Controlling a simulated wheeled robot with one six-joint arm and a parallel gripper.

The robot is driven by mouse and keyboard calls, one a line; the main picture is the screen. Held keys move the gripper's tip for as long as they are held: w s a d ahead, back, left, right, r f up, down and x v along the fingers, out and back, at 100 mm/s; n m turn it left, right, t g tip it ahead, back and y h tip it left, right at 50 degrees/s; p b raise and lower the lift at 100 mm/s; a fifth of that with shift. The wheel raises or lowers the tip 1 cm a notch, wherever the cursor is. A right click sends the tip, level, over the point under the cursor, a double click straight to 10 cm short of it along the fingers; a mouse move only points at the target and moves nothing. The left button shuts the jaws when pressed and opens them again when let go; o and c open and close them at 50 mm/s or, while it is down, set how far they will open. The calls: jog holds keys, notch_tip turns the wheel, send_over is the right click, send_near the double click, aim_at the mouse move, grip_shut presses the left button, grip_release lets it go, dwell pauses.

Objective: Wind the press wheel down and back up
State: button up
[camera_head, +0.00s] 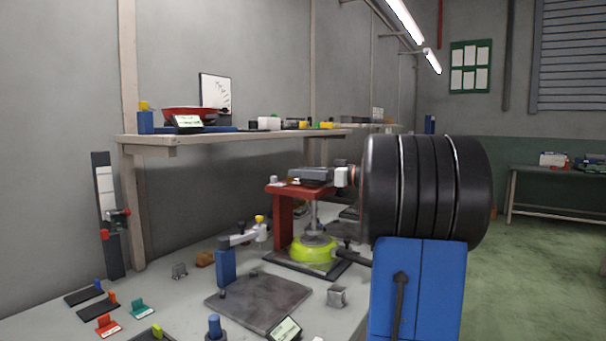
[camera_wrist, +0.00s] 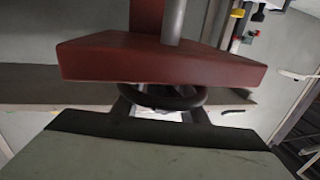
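The press (camera_head: 284,217) stands on the bench as a red frame with a grey screw, and its red top beam (camera_wrist: 160,62) fills the upper middle of the wrist view. The dark ring of the press wheel (camera_wrist: 190,98) lies across the front of my gripper (camera_wrist: 160,105). My gripper (camera_head: 303,176) also shows just above the red beam in the head view, where it hides most of the wheel. Its fingers appear at either side of the ring's near part, but I cannot tell whether they grip the rim. A yellow-green round pan (camera_head: 312,250) sits under the screw.
A shelf (camera_head: 240,139) with a red pan (camera_head: 190,112) and small items runs behind the press. A blue post with a grey arm (camera_head: 226,262) stands left of the press. A dark plate (camera_head: 257,301) and small coloured cards lie nearer. Floor at the right is clear.

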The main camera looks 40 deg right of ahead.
jog(key=c, duration=0.7)
jog(key=shift+c, duration=0.2)
jog(key=shift+m+h, duration=0.3)
jog(key=m+t+h, duration=0.1)
jog(key=m+h, duration=0.1)
jog(key=h, duration=0.1)
jog(key=d+m+t+h, duration=0.1)
jog(key=m+h, duration=0.1)
jog(key=h, duration=0.1)
jog(key=shift+w+d+h, duration=0.1)
jog(key=shift+w+h, duration=0.1)
jog(key=shift+h, duration=0.1)
jog(key=m+h, duration=0.1)
jog(key=h, duration=0.1)
jog(key=d+m+h, duration=0.1)
jog(key=m+h, duration=0.1)
jog(key=h, duration=0.1)
jog(key=shift+d+m, duration=0.1)
jog(key=shift+m, duration=0.2)
jog(key=shift+d+m+h, duration=0.2)
jog(key=shift+m+h, duration=0.3)
jog(key=shift+h, duration=0.4)
jog(key=shift+s+d+m+g+h, duration=0.15)
jog(key=shift+m+g+h, duration=0.15)
jog(key=shift+m+h, duration=0.25)
jog(key=shift+d+m+g+h, duration=0.15)
jog(key=shift+m+g+h, duration=0.2)
jog(key=shift+h, duration=0.4)
jog(key=o, duration=1)
